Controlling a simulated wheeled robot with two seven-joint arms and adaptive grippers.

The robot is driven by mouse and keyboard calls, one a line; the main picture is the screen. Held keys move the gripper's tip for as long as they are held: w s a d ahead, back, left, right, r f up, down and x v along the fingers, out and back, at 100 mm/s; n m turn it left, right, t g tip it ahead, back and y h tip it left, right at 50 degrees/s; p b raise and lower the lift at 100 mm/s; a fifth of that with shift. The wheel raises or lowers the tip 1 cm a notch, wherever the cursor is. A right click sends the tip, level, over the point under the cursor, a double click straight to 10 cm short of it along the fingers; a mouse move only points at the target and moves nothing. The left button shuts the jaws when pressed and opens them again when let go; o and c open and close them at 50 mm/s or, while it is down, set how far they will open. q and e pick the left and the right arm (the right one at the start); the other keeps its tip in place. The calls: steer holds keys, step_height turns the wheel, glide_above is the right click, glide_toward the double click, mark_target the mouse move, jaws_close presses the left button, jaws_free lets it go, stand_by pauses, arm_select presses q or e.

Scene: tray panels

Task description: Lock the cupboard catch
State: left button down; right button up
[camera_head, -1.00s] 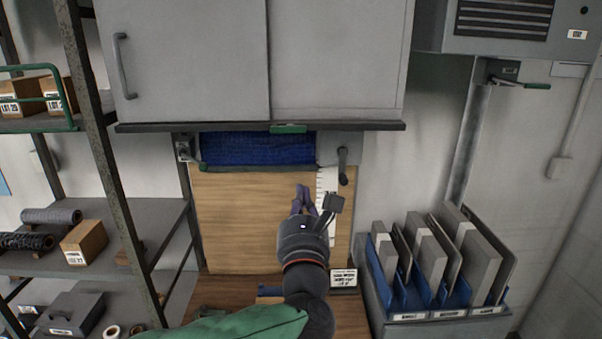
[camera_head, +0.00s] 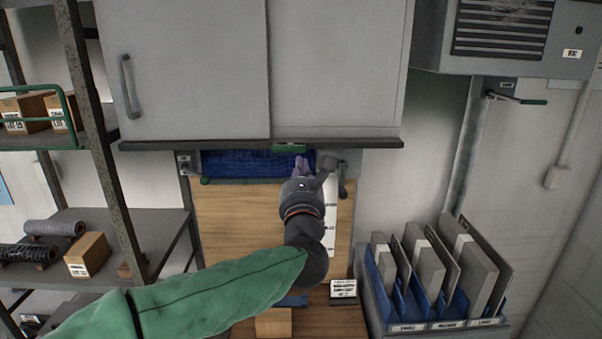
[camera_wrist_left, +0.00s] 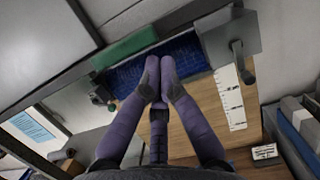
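The wall cupboard (camera_head: 335,60) has two grey doors at the top of the head view. A small green piece (camera_head: 289,148), apparently the catch, sits at its lower edge near the door seam. It also shows in the left wrist view as a green bar (camera_wrist_left: 124,48). My left gripper (camera_head: 301,162) points up just below the green piece, in front of the blue panel. In the left wrist view its purple fingertips (camera_wrist_left: 160,64) are together, empty, below and right of the green bar, seemingly apart from it. My right gripper is out of view.
A dark ledge (camera_head: 200,144) runs under the cupboard. A grey block with a dark lever (camera_wrist_left: 238,60) is right of my fingers. A shelf rack (camera_head: 100,160) stands left; a blue rack of grey panels (camera_head: 400,300) stands lower right.

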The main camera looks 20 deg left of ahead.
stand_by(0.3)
arm_select(q)
steer(key=shift+d+r+n+b, duration=0.15)
steer(key=shift+n+b, duration=0.35)
steer(key=shift+b, duration=0.25)
